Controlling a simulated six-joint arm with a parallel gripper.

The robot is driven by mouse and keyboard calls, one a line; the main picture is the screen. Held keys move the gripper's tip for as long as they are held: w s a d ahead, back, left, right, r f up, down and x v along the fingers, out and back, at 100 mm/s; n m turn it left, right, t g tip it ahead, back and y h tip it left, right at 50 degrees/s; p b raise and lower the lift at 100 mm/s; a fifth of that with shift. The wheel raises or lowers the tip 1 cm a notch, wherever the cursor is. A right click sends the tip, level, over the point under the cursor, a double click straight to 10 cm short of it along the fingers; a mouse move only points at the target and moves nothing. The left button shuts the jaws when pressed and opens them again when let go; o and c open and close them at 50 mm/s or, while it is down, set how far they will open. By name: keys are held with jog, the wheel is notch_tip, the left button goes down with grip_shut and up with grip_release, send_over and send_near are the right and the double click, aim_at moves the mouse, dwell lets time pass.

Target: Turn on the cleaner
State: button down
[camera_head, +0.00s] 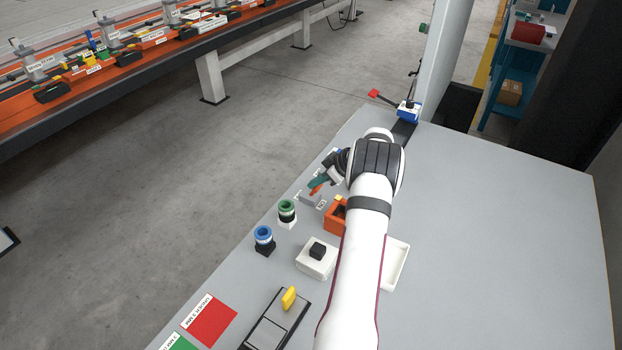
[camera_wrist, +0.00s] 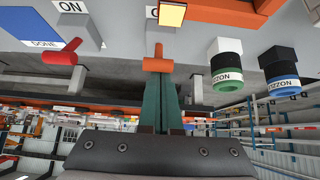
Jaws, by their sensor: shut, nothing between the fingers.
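The orange box (camera_head: 332,222) is partly hidden behind my arm in the head view. A pale block with an ON label (camera_wrist: 72,7) and a red lever (camera_wrist: 62,53) show at left in the wrist view, beside a blue DONE panel (camera_wrist: 28,26). No label names the cleaner.
A green-topped nozzle (camera_head: 287,210) and a blue-topped nozzle (camera_head: 264,236) stand near the table edge. A white box with a black knob (camera_head: 317,255), a white tray (camera_head: 396,262) and a red pad (camera_head: 211,318) are nearer. The right side of the table is clear.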

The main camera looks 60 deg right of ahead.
aim_at(310, 194)
jog(key=shift+s+f, duration=0.5)
jog(key=shift+s, duration=0.35)
jog(key=w+r, duration=0.3)
jog(key=shift+w+r, duration=0.3)
jog(key=shift+w, duration=0.1)
jog(key=s, duration=0.3)
jog(key=s+r, duration=0.1)
jog(key=s, duration=0.2)
jog(key=s+r, duration=0.1)
jog(key=s, duration=0.2)
jog(key=shift+r, duration=0.2)
